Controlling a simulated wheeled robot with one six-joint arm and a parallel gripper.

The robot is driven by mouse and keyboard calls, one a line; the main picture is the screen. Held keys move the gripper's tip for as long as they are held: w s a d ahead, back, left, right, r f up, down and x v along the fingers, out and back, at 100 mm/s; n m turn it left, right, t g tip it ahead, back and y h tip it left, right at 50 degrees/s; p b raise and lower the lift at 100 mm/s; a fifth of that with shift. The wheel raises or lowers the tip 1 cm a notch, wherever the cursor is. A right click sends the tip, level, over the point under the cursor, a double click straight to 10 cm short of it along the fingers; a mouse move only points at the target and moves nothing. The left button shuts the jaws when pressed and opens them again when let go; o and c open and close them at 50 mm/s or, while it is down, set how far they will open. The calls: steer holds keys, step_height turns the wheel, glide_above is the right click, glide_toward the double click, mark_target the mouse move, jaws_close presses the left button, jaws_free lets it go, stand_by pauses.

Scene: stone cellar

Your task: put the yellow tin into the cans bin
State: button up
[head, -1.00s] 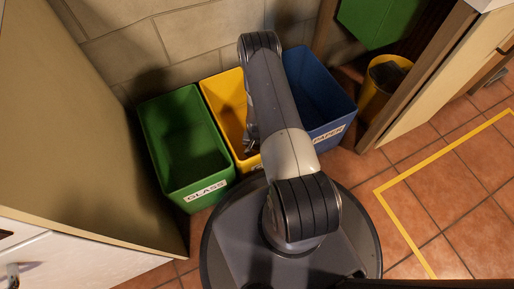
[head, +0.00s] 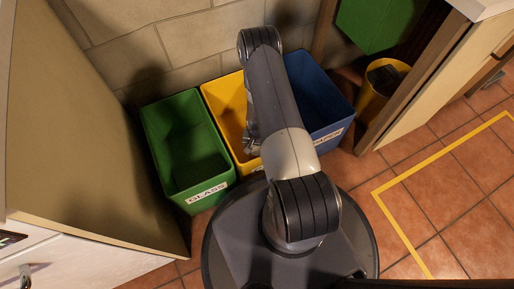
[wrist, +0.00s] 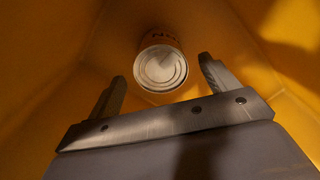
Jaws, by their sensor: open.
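The tin (wrist: 162,62) shows in the wrist view with a round pale metal end toward me and a yellow-orange side with dark print. It is inside the yellow bin (head: 221,98), whose walls fill the wrist view. My gripper (wrist: 161,72) is open, with one finger on each side of the tin in the picture. I see no finger touching the tin. In the head view my arm hides the tin and much of the yellow bin, and its label is mostly covered.
A green bin labelled GLASS (head: 180,150) stands left of the yellow bin, and a blue bin (head: 335,115) labelled PAPER stands right. A stone wall is behind them. A cabinet flanks the left. A small yellow bin (head: 372,100) stands right. Tiled floor at right is clear.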

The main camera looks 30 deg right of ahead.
mark_target(257, 150)
step_height(257, 150, up, 9)
steer(key=p, duration=0.2)
steer(key=shift+r+p, duration=0.2)
steer(key=shift+p, duration=0.1)
step_height(257, 150, down, 13)
steer(key=b, duration=0.5)
steer(key=shift+r, duration=0.15)
steer(key=shift+f+b, duration=0.4)
steer(key=shift+b, duration=0.15)
steer(key=shift+r+p, duration=0.45)
steer(key=shift+f, duration=0.15)
